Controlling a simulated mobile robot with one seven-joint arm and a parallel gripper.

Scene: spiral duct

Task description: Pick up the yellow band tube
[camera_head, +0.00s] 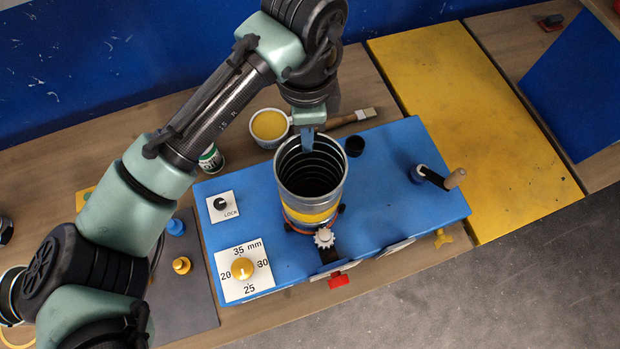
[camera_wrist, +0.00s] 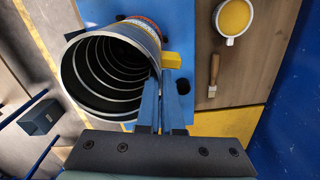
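The yellow band tube (camera_head: 311,171) is a wide metal spiral duct with a ribbed dark inside and a yellow band low on its outside. It stands upright on the blue machine (camera_head: 390,190), its lower end inside an orange ring. In the wrist view its open mouth (camera_wrist: 85,100) faces me. My gripper (camera_head: 310,145) is at the tube's far rim. In the wrist view the blue fingers (camera_wrist: 161,90) are close together with the tube wall between them, one inside and one outside. They look shut on the wall, though the contact itself is partly hidden.
A dial (camera_head: 242,268) marked in mm and a LOCK knob (camera_head: 221,204) are on the machine's left. A crank handle (camera_head: 437,177) sticks out at right. A cup of yellow paste (camera_head: 269,125) and a brush (camera_head: 352,117) lie behind. The yellow board (camera_head: 480,120) at right is clear.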

